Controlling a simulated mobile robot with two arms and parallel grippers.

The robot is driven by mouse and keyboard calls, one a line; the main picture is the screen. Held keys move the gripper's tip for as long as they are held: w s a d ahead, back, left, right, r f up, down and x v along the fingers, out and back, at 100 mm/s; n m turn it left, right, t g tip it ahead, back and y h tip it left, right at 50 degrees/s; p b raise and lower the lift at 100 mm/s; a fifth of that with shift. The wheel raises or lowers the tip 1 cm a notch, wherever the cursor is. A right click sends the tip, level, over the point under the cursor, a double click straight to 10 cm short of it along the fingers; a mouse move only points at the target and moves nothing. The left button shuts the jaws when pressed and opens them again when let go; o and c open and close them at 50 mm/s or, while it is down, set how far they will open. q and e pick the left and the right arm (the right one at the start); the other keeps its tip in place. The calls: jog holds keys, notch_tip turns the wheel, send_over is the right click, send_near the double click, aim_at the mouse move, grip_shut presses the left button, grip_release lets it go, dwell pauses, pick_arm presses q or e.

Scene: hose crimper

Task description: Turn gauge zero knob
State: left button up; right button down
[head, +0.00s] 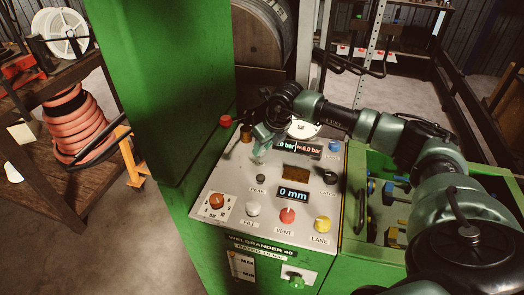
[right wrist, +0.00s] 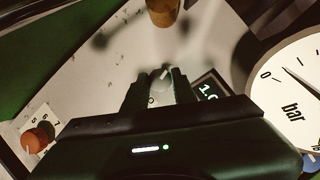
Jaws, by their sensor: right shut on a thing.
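My right gripper (head: 262,146) reaches down onto the upper left of the sloped light-grey control panel (head: 225,180). In the right wrist view its two dark fingers (right wrist: 160,88) are shut on a small pale grey knob (right wrist: 161,78) with a pointer line, and a "0" mark shows beside it. In the head view the gripper hides this knob. The round white bar gauge (head: 303,130) stands partly hidden behind my right wrist. In the right wrist view the gauge (right wrist: 298,95) shows its needle close to the 0 mark. My left gripper is not in view.
The panel carries an orange dial (head: 216,201), white FILL (head: 252,209), red VENT (head: 287,215) and yellow LANE (head: 322,224) buttons, a black LATCH knob (head: 330,179) and a display (head: 293,195) reading 0 mm. A green column (head: 165,90) rises at the left. A green tray of parts lies right.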

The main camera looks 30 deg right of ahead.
jog(key=n+y+b, duration=0.1)
jog(key=n, duration=0.1)
jog(key=n+b, duration=0.2)
jog(key=shift+w+d+f+y, duration=0.1)
jog(key=shift+d+f+y, duration=0.05)
jog(key=shift+y, duration=0.25)
jog(key=n+b, duration=0.1)
jog(key=n, duration=0.1)
jog(key=n+g+y+b, duration=0.1)
jog(key=n, duration=0.2)
jog(key=shift+g, duration=0.3)
jog(key=c, duration=1.4)
grip_release()
jog(key=shift+w, duration=0.1)
jog(key=shift+c, duration=0.2)
jog(key=b+v, duration=0.1)
jog(key=v, duration=0.7)
jog(key=shift+b, duration=0.35)
jog(key=shift+w+d, duration=0.1)
